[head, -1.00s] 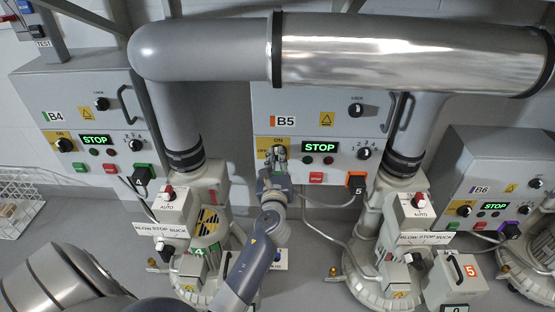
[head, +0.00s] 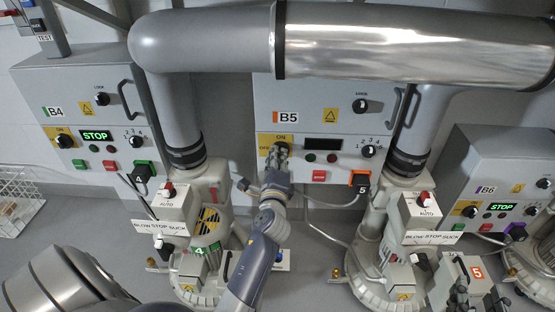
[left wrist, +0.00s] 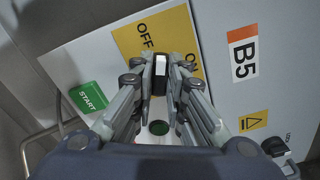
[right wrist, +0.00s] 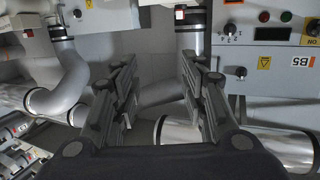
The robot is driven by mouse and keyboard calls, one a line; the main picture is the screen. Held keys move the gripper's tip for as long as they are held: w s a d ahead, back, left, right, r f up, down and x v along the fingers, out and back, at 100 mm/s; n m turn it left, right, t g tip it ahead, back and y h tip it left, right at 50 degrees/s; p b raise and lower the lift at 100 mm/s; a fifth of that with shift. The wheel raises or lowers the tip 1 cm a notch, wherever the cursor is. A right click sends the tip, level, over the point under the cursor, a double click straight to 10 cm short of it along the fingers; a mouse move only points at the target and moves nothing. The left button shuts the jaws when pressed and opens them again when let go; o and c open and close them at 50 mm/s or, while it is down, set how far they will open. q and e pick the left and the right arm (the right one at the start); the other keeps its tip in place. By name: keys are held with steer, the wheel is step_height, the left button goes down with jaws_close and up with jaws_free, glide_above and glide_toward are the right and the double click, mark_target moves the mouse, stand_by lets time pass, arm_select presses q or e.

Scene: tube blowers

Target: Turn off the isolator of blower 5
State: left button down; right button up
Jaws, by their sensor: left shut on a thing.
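The grey B5 box (head: 335,107) is at the back middle in the head view. Its isolator has a yellow ON/OFF plate (head: 264,142) (left wrist: 180,30) and a black knob with a white stripe (left wrist: 160,72). My left gripper (head: 281,150) (left wrist: 160,80) is shut on this knob, with its fingers at the knob's two sides; they hide the knob in the head view. In the left wrist view the white stripe lies toward OFF. The B5 display (head: 323,145) is dark. My right gripper (right wrist: 157,85) is open and empty, low at the right in the head view.
The B4 box (head: 88,110) and B6 box (head: 490,180) show STOP in green. A large pipe (head: 400,45) runs above B5. Blower 4 (head: 197,225) and blower 5 (head: 375,245) stand either side of my left arm. A green START button (left wrist: 88,97) is near the left fingers.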

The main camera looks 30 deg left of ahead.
arm_select(q)
steer(key=shift+f+n+b, duration=0.15)
steer(key=shift+n+b, duration=0.15)
steer(key=shift+n, duration=0.95)
steer(key=shift+f+n+b, duration=0.15)
steer(key=shift+n+b, duration=0.1)
steer(key=shift+n, duration=1)
arm_select(e)
step_height(320, 180, up, 6)
steer(key=t+y, duration=0.1)
steer(key=t, duration=0.2)
steer(key=shift+w+a, duration=0.2)
steer(key=shift+a, duration=0.25)
steer(key=shift+r, duration=0.1)
arm_select(q)
steer(key=c, duration=1.6)
jaws_free()
steer(key=shift+r, duration=0.15)
